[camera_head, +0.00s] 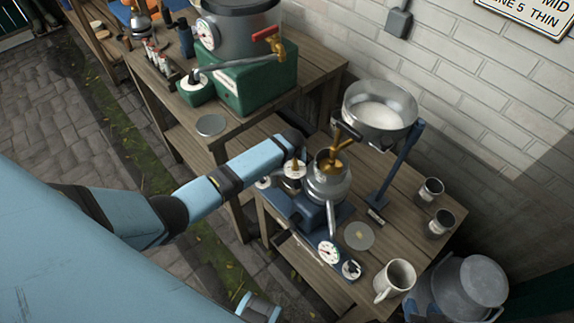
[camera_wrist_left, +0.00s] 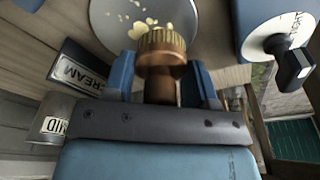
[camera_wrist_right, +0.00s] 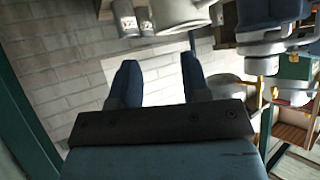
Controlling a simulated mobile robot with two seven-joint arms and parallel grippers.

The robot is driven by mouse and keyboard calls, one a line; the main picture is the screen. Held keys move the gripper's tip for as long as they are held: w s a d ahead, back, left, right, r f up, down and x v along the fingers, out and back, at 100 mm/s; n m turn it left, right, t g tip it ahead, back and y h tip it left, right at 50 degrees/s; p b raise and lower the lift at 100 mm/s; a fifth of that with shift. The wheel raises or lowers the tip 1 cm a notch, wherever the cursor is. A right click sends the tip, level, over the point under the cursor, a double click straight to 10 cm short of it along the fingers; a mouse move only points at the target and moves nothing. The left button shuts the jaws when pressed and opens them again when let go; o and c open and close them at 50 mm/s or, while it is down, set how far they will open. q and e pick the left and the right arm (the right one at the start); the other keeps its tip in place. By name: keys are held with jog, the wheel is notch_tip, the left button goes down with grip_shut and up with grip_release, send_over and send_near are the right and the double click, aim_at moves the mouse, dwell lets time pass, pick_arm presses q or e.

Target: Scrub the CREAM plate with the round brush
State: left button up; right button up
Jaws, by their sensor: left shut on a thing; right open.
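The grey round plate (camera_wrist_left: 112,22) lies beside a dark CREAM label (camera_wrist_left: 80,75) and has yellowish bits on it. A plate (camera_head: 359,236) with a yellowish spot, apparently the same one, lies on the wooden table in the head view. My left gripper (camera_wrist_left: 163,82) is shut on the brown round brush (camera_wrist_left: 160,50), which overlaps the plate's near edge in the left wrist view. I cannot tell whether they touch. The left gripper is hidden in the head view.
The metal separator (camera_head: 325,185) on its blue base stands close to the plate. A white knob dial (camera_wrist_left: 281,42) is right of the brush. A white mug (camera_head: 395,280) and two labelled cups (camera_head: 431,190) stand on the table. A bowl (camera_head: 378,112) is raised on a blue stand.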

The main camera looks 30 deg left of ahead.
pick_arm(q)
jog(key=d, duration=0.1)
jog(key=s+d+f, duration=0.1)
jog(key=shift+d+f, duration=0.1)
jog(key=shift+d, duration=0.2)
jog(key=shift+w+a+p, duration=0.2)
jog(key=shift+a+p, duration=0.1)
jog(key=shift+a, duration=0.25)
jog(key=shift+w+a+r, duration=0.25)
jog(key=shift+w+a, duration=0.05)
jog(key=shift+a, duration=0.3)
pick_arm(e)
jog(key=shift+s+d+r, duration=0.25)
jog(key=shift+d+r, duration=0.1)
jog(key=shift+d, duration=0.25)
pick_arm(q)
jog(key=shift+w+a, duration=0.1)
jog(key=shift+a, duration=0.05)
jog(key=shift+r, duration=0.1)
